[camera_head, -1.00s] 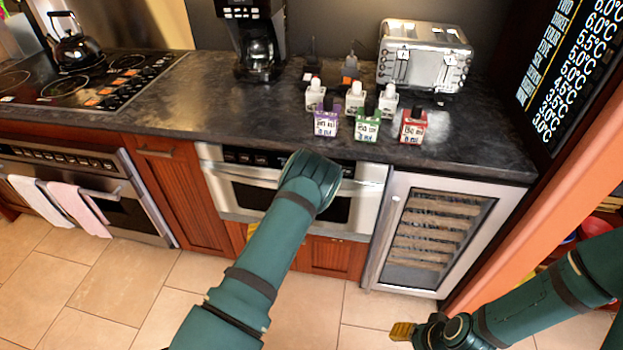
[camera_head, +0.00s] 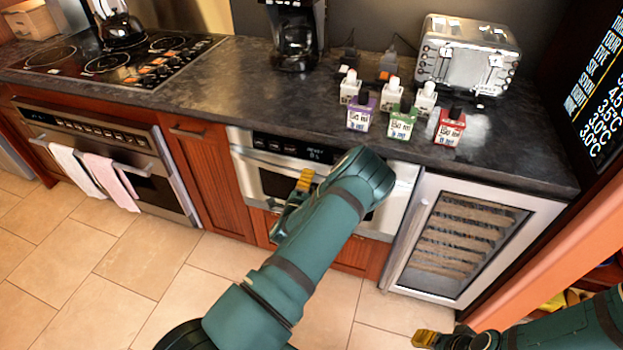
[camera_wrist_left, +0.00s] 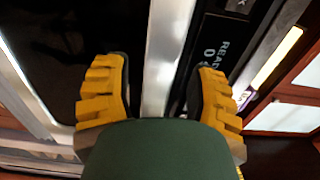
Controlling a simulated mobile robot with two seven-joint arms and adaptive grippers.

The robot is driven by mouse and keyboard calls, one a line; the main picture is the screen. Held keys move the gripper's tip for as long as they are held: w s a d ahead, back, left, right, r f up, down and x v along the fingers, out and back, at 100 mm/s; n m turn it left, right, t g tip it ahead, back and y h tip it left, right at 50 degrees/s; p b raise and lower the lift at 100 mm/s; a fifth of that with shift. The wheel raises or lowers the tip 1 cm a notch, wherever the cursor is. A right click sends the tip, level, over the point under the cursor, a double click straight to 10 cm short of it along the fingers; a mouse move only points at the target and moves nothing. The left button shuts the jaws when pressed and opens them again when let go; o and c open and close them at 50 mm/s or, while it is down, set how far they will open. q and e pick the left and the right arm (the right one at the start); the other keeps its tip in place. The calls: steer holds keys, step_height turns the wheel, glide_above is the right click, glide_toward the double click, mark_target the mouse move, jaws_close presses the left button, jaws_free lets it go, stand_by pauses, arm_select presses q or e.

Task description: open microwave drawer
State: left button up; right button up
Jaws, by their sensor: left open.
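The microwave drawer (camera_head: 252,168) is a steel-fronted unit built in under the counter, with a dark window and a black control strip (camera_head: 290,147) above. It looks shut. My left gripper (camera_head: 296,190) is in front of its left half, and my forearm hides much of its right half. In the left wrist view, the open yellow fingers (camera_wrist_left: 152,95) stand on either side of the drawer's steel handle bar (camera_wrist_left: 165,55); I cannot tell whether they touch it. My right gripper (camera_head: 428,339) is low at the bottom right, away from the drawer, its jaws unclear.
A wine cooler (camera_head: 460,240) stands right of the drawer, and an oven (camera_head: 110,160) with towels is at the left. Several small bottles (camera_head: 402,122), a toaster (camera_head: 467,55) and a coffee maker (camera_head: 296,38) stand on the counter (camera_head: 220,75). The tiled floor in front is clear.

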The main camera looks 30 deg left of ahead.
arm_select(q)
steer(key=shift+x, duration=1.35)
jaws_close()
